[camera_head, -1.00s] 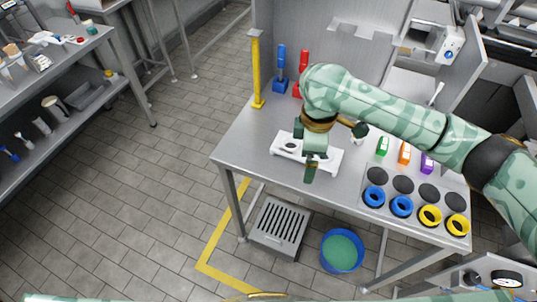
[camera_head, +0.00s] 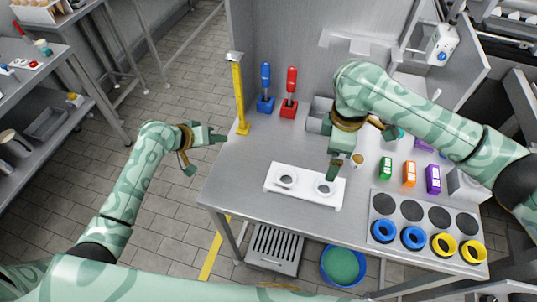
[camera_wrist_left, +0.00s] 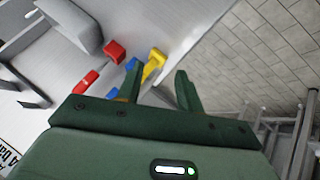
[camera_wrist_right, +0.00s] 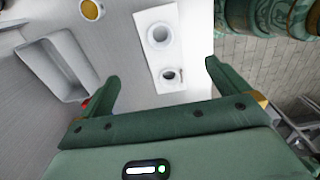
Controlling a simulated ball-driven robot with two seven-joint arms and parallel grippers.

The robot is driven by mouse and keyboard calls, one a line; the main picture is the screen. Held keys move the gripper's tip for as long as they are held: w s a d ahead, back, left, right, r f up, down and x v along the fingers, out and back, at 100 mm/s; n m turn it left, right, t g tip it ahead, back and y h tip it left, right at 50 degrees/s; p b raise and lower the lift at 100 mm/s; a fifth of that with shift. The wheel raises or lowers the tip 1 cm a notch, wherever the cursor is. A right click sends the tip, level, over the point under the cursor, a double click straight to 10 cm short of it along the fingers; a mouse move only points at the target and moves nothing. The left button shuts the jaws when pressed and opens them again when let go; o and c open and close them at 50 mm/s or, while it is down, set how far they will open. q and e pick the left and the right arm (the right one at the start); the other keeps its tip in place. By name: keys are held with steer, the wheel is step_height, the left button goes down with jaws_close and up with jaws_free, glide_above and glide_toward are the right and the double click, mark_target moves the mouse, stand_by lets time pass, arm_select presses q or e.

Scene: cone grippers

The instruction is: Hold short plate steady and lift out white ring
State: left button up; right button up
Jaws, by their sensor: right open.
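The short white plate (camera_head: 305,185) lies on the metal table and carries two round ring shapes. A left white ring (camera_head: 278,178) and a right white ring (camera_head: 316,188) show in the head view. In the right wrist view the plate (camera_wrist_right: 165,57) lies beyond the fingers, with one ring's centre dark. My right gripper (camera_head: 334,168) is open and empty, pointing down above the plate's right end and apparently apart from it. Its spread fingers show in the right wrist view (camera_wrist_right: 161,78). My left gripper (camera_head: 207,153) is open and empty, off the table's left edge.
A yellow post (camera_head: 239,95), blue block (camera_head: 265,105) and red block (camera_head: 289,109) stand at the back left. A grey bin (camera_head: 318,115) is behind my right gripper. Small coloured boxes (camera_head: 409,173) and a ring board (camera_head: 411,212) lie right. The table left of the plate is clear.

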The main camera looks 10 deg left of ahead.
mark_target(323, 185)
arm_select(q)
steer(key=s+d+r+m+g, duration=0.1)
steer(key=s+d+r+m, duration=0.1)
steer(key=s+d+m, duration=0.1)
steer(key=s+d+r+m+g, duration=0.1)
steer(key=s+d+r+m, duration=0.2)
steer(key=d, duration=0.5)
steer(key=s+d+r+m+g, duration=0.1)
steer(key=s+d+r+m, duration=0.2)
steer(key=d+m, duration=0.2)
steer(key=shift+s+d+m+g+y, duration=0.15)
steer(key=shift+d+m+g+y, duration=0.2)
steer(key=shift+d, duration=0.25)
arm_select(e)
step_height(323, 185, down, 16)
steer(key=shift+s+f, duration=0.1)
steer(key=shift+f, duration=0.05)
steer(key=c, duration=1.1)
